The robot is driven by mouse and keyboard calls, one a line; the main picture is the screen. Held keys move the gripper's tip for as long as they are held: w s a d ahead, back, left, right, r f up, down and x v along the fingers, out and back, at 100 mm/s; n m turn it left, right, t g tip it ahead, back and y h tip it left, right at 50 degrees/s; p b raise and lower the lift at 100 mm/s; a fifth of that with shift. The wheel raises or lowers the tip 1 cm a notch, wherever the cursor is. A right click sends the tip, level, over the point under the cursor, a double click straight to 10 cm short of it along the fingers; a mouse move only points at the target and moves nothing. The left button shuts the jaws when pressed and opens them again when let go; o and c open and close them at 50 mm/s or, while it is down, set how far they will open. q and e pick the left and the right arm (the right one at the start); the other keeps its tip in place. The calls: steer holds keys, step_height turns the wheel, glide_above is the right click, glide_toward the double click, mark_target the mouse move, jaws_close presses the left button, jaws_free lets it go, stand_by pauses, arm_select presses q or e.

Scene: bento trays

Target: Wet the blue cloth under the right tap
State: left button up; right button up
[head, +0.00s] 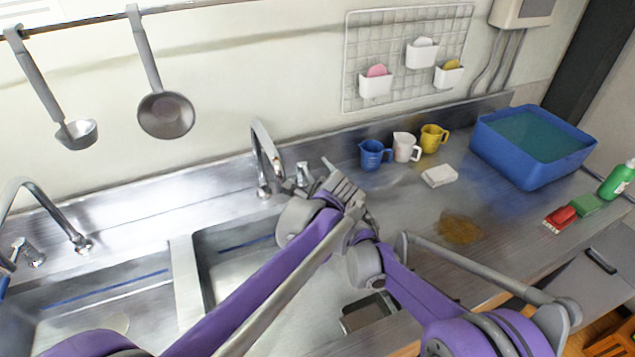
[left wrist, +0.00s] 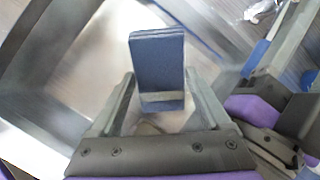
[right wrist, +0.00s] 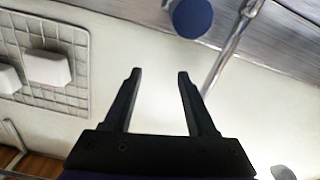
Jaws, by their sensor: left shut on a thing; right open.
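The blue cloth (left wrist: 157,60) is a folded pad held upright between the fingers of my left gripper (left wrist: 158,85), over a steel basin in the left wrist view. In the head view, my arms hide the cloth and left gripper. The right tap (head: 262,150) stands behind the right sink (head: 205,262), with a lever (head: 303,173) beside it. No water stream shows. My right gripper (head: 342,187) is near the lever, at the sink's back right; contact cannot be told. In the right wrist view (right wrist: 158,75) its fingers are apart and empty.
Blue (head: 372,155), white (head: 405,147) and yellow (head: 434,138) cups stand right of the tap. A white block (head: 439,176) and brown stain (head: 459,229) are on the counter. A blue tub (head: 528,178) holds water. The left tap (head: 40,205) is at far left.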

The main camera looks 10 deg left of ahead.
steer(key=shift+r, duration=1.45)
